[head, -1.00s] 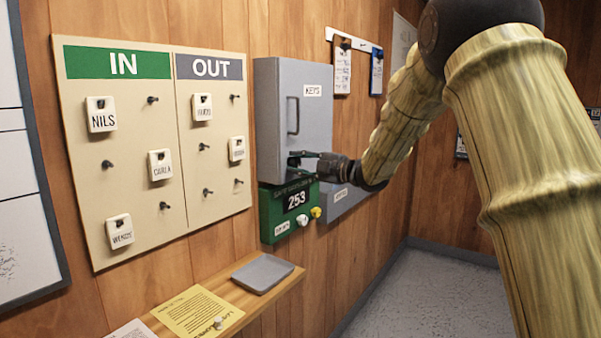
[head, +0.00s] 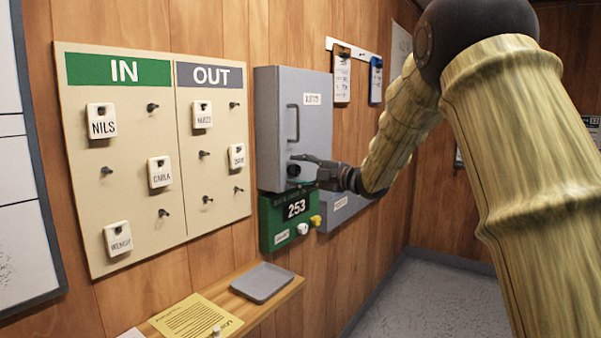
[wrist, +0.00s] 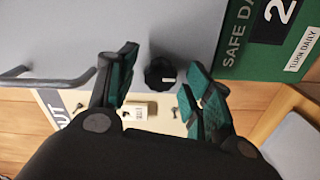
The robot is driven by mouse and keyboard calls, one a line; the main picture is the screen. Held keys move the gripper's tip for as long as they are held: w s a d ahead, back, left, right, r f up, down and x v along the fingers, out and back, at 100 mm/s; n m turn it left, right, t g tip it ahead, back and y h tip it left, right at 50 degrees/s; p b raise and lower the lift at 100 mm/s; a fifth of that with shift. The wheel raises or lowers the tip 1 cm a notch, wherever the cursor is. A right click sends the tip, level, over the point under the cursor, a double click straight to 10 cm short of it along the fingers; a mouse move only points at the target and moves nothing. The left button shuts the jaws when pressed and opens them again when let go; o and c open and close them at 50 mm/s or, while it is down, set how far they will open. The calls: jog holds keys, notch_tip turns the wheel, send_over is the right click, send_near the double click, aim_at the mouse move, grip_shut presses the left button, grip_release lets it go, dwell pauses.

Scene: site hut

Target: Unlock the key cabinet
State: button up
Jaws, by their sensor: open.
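The grey key cabinet (head: 268,115) hangs on the wood wall, its door closed, with a bar handle (head: 290,123) and a label. A round black knob (wrist: 155,72) with a pale pointer mark sits low on the door. In the wrist view the mark points right. My gripper (head: 308,169) is at the lower part of the door. In the wrist view my gripper (wrist: 160,82) is open, its green-padded fingers on either side of the knob with gaps. It holds nothing. I cannot tell how far the fingertips are from the door.
A green safety-day counter (head: 280,222) reading 253 hangs just below the cabinet, with a grey box (head: 343,207) beside it. The IN/OUT tag board (head: 130,215) is left. A shelf with a grey tray (head: 262,281) and yellow sheet (head: 192,318) is below. Floor at right is clear.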

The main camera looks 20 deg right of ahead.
jog(key=shift+s+d, duration=0.1)
jog(key=v, duration=1.1)
jog(key=shift+s+d, duration=0.25)
jog(key=shift+d, duration=0.05)
jog(key=s+a+f+m+g+h+p, duration=0.15)
jog(key=f+m, duration=0.25)
jog(key=f, duration=0.7)
jog(key=s+a+f+m+h+p, duration=0.1)
jog(key=a+f+m+h, duration=0.2)
jog(key=f, duration=0.9)
jog(key=s+a+f+m+g+h+p, duration=0.15)
jog(key=f+m, duration=0.35)
jog(key=f, duration=0.6)
jog(key=s+a+f+m+g+h, duration=0.1)
jog(key=s+f+m+h, duration=0.15)
jog(key=s+f, duration=0.8)
jog(key=s+a+f+m+g+h+p, duration=0.1)
jog(key=s+f+m+g+p, duration=0.15)
jog(key=s+f, duration=0.55)
jog(key=s+a+f+m+g+p, duration=0.1)
jog(key=s+a+f+m+g, duration=0.15)
jog(key=s+f, duration=0.6)
jog(key=s+a+f+m+g+h+p, duration=0.1)
jog(key=s+g, duration=0.4)
jog(key=s, duration=1.8)
jog(key=f+m, duration=0.1)
jog(key=m, duration=0.1)
jog(key=shift+a+m, duration=0.15)
jog(key=shift+m, duration=0.2)
